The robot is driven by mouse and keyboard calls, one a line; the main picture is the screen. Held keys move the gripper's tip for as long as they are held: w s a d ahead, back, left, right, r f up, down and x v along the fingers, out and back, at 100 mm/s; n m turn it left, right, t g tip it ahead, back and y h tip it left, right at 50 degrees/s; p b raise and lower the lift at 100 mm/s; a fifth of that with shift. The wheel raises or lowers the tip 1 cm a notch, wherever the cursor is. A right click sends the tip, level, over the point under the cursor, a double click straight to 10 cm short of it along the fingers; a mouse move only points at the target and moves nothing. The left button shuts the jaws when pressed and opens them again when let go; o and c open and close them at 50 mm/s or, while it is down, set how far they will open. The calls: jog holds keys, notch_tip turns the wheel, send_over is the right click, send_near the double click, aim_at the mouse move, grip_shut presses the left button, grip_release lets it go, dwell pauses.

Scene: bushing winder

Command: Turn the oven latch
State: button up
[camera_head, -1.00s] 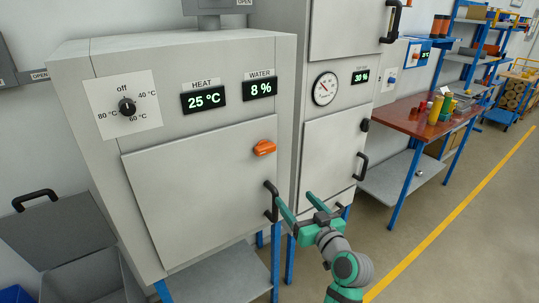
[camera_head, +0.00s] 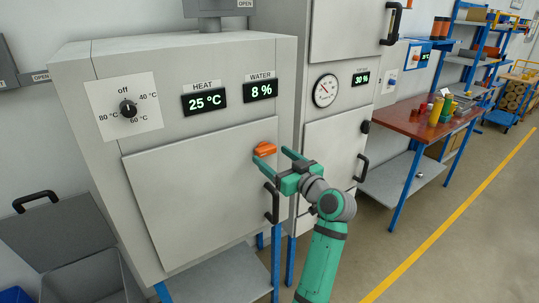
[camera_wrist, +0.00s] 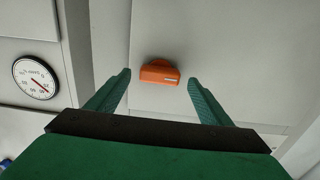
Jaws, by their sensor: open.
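The orange oven latch (camera_head: 264,150) sits on the upper right edge of the grey oven door (camera_head: 195,195), which is shut. It lies roughly level, slightly tilted. My gripper (camera_head: 271,156) is open and empty just in front of the latch, and its left finger looks close to it. In the wrist view the latch (camera_wrist: 159,73) shows between and a little beyond the two fingertips of my gripper (camera_wrist: 159,80). I see no contact. The black door handle (camera_head: 271,203) is below the latch.
A second grey cabinet (camera_head: 330,155) with a gauge (camera_head: 325,91) and black handles stands to the right. A grey bin (camera_head: 85,280) is at lower left. A red-topped table (camera_head: 415,120) stands farther right. The floor right of my arm is clear.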

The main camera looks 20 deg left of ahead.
jog(key=shift+x, duration=1.35)
jog(key=shift+c, duration=0.2)
jog(key=c, duration=1)
